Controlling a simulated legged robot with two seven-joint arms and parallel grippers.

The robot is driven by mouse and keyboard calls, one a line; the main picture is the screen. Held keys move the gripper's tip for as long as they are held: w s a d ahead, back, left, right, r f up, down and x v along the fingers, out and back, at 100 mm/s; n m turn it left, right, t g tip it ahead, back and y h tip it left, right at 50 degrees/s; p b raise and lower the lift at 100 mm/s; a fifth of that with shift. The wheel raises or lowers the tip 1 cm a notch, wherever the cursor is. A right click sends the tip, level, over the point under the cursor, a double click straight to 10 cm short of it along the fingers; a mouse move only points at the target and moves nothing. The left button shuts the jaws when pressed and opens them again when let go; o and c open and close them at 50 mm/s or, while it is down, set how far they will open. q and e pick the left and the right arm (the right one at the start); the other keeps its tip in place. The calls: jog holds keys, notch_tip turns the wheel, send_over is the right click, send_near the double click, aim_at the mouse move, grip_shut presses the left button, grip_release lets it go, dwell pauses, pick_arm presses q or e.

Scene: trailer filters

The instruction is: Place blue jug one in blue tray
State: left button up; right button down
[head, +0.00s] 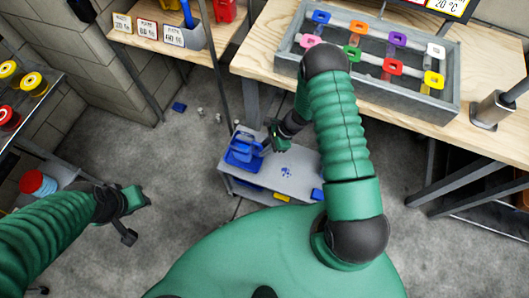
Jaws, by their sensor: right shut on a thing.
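The blue tray (233,162) sits at the left end of a small grey cart in the middle of the head view. A blue jug (246,143) shows at the tray, its base overlapping the tray in this view; I cannot tell whether it rests on it. My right gripper (268,146) reaches down to the jug's right side and is shut on it; the contact is small and partly hidden by the gripper. My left gripper (132,214) is at the left, away from the cart, with its fingers apart and empty.
A wooden bench (262,62) carries a grey rack (383,95) with coloured handles. A blue piece (179,107) lies on the floor. Shelves with colourful spools (33,83) stand at the left.

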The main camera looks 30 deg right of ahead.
notch_tip(320, 180, down, 4)
jog(key=shift+s+r, duration=0.1)
jog(key=shift+r, duration=0.15)
jog(key=c, duration=1.4)
grip_release()
jog(key=shift+c, duration=0.2)
jog(key=shift+r, duration=0.1)
